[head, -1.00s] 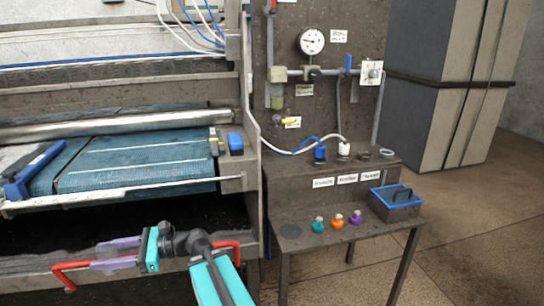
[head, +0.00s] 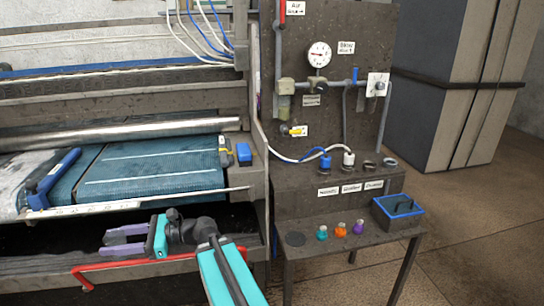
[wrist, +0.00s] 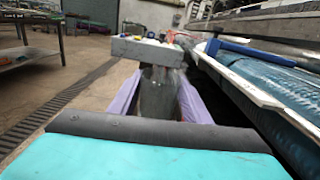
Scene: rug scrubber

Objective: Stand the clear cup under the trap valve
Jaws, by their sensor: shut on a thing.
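My gripper (head: 122,241) has purple fingers and a teal body. It points left in front of the machine, over its dark lower opening and above the red bar. It is shut on a see-through, greyish thing, which I take to be the clear cup (wrist: 160,92), between the fingers in the wrist view. The cup's outline is faint, and I cannot make it out in the head view. The trap valve, with a yellow handle (head: 299,131), sits low on the dark panel below the filter bowl (head: 283,106), well to the right of my gripper.
The bench's upper step (head: 285,180) carries blue and white hose plugs and dark rings. The red bar (head: 90,272) and the machine frame lie close to my gripper.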

